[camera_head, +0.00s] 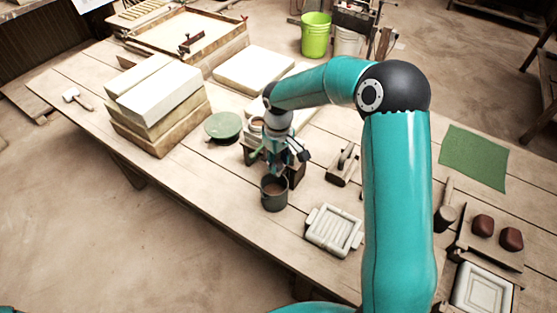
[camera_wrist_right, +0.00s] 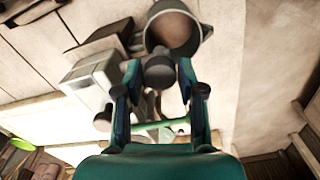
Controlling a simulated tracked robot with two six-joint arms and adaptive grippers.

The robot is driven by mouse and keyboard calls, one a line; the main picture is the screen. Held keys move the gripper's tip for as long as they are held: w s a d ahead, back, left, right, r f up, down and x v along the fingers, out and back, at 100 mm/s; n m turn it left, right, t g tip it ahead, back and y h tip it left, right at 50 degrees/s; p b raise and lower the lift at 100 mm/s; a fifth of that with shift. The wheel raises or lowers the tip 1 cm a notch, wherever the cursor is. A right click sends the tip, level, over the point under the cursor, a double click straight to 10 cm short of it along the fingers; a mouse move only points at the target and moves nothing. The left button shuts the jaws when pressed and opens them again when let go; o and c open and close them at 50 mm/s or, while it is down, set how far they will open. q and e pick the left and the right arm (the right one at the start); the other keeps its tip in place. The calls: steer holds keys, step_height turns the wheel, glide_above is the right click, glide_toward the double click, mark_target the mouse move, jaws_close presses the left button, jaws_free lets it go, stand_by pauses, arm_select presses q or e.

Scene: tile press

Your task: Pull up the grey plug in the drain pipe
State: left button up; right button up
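My right gripper (camera_head: 277,165) points down over the near side of the table, just behind a dark pot (camera_head: 274,193) with brown contents. In the right wrist view, the gripper (camera_wrist_right: 160,68) has its two fingers spread apart. A dark grey rounded knob (camera_wrist_right: 160,72), which looks like the plug, shows between them. I cannot tell whether the fingers touch it. The pot (camera_wrist_right: 173,28) is just beyond the fingertips. The drain pipe is not clearly seen; the gripper hides that spot in the head view. My left gripper is not in view.
A green round lid (camera_head: 223,125) and stacked slabs (camera_head: 160,105) are left of the gripper. A wooden-handled tool (camera_head: 343,165) and a pale mould (camera_head: 334,229) are to its right. A green mat (camera_head: 473,157) lies farther right. The table's near edge is close to the pot.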

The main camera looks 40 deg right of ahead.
mark_target(278, 163)
jaws_close()
step_height(278, 163, up, 2)
steer(key=shift+r+p, duration=0.15)
steer(key=shift+p, duration=0.15)
steer(key=o, duration=0.5)
jaws_free()
steer(key=shift+o, duration=0.2)
step_height(278, 163, up, 12)
